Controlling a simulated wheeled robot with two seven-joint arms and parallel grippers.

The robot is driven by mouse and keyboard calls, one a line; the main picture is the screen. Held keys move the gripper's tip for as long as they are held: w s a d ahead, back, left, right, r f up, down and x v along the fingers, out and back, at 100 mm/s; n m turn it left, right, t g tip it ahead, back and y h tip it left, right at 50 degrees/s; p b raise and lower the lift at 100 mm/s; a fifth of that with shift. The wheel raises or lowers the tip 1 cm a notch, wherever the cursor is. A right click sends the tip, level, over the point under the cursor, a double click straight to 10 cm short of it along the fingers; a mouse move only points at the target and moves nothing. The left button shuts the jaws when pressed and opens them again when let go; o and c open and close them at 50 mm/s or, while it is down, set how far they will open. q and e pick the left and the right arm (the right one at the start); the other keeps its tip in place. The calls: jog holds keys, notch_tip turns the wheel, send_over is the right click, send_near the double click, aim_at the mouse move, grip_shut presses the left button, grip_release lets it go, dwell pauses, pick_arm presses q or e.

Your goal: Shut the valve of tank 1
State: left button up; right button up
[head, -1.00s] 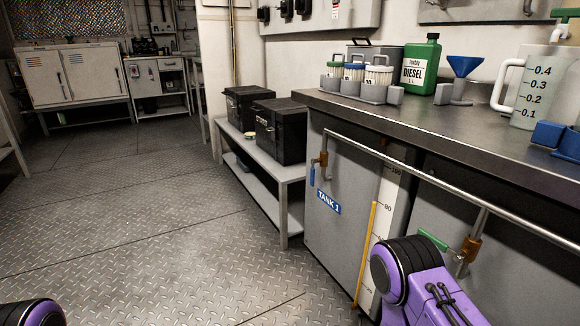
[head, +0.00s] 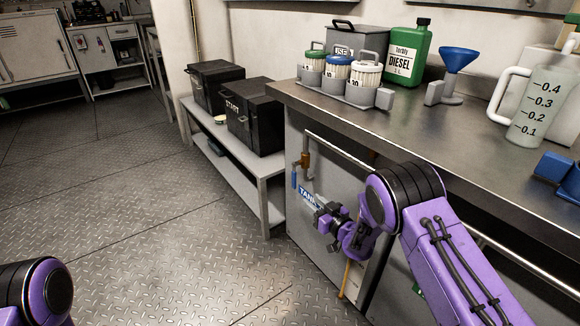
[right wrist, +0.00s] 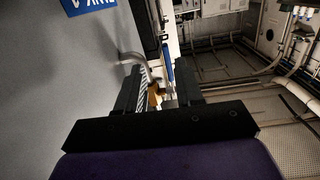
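The tank 1 valve is a brass body (head: 305,160) on a pipe, with a blue handle (head: 294,179) hanging straight down, at the left front of the grey tank (head: 336,165). The blue TANK 1 label (head: 306,196) is below it, partly hidden by my right gripper. My right gripper (head: 324,214) is in front of the tank, below and to the right of the handle, apart from it. In the right wrist view its fingers (right wrist: 158,85) are open and empty, with the blue handle (right wrist: 169,69) and brass (right wrist: 154,95) showing beyond and between them. My left gripper is out of view.
A metal rail (head: 340,150) runs along the tank fronts under the worktop (head: 440,140). A low shelf (head: 235,160) with black boxes (head: 255,115) stands left of the tank. Sample bottles, a diesel can (head: 408,58) and a funnel stand on top. The floor at left is clear.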

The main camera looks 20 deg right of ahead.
aim_at(293, 187)
jog(key=shift+n+y, duration=0.5)
jog(key=shift+y, duration=0.1)
jog(key=r+b+x, duration=0.1)
jog(key=x, duration=0.2)
jog(key=b+x, duration=0.1)
jog(key=x, duration=0.3)
jog(key=r+b+x, duration=0.1)
jog(key=x, duration=0.3)
jog(key=shift+a+r, duration=0.1)
jog(key=shift+r, duration=0.2)
jog(key=shift+w+a+r, duration=0.15)
jog(key=shift+w+a, duration=0.05)
jog(key=shift+w, duration=0.35)
grip_shut()
